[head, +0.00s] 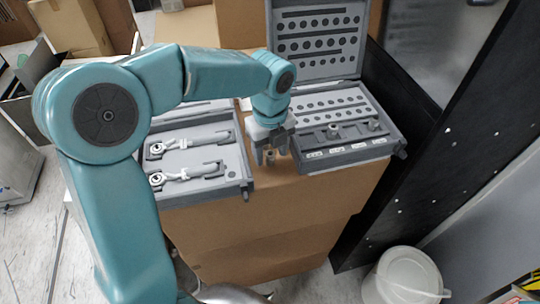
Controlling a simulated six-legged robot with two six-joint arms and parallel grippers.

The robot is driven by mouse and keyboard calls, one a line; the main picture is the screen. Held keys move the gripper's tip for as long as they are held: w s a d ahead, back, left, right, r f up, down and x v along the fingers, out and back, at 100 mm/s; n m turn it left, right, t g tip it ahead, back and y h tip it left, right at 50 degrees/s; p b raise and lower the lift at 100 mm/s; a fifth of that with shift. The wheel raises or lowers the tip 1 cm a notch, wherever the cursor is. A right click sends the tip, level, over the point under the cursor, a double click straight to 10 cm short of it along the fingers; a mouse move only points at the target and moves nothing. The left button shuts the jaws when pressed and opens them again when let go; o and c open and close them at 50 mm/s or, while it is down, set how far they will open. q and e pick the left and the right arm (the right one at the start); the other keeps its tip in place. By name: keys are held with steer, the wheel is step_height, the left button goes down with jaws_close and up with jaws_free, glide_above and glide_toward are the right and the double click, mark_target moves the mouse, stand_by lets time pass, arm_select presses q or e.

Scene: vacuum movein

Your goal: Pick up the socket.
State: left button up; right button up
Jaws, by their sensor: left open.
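A small brownish-grey socket (270,158) stands on the cardboard box (275,215), between the two open cases. My left gripper (271,155) points down over it with its fingers apart, one on each side of the socket in the picture. I cannot tell whether the fingers touch it. The right case (362,157) has its lid up, shows rows of round holes, and holds a few sockets in its front part. The left case (213,186) holds wrench-like tools in grey foam. My right gripper is not in view.
The gripper has a narrow gap between the left case and the right case. A black panel (460,150) stands close on the right. A white bucket (402,280) is on the floor at lower right. Other cardboard boxes (70,25) stand at the back left.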

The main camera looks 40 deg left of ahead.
arm_select(q)
steer(key=shift+w+a+f, duration=0.1)
steer(key=shift+w+f, duration=0.05)
steer(key=shift+f, duration=0.35)
steer(key=shift+r, duration=0.1)
steer(key=shift+c, duration=1)
jaws_close()
steer(key=shift+r, duration=0.1)
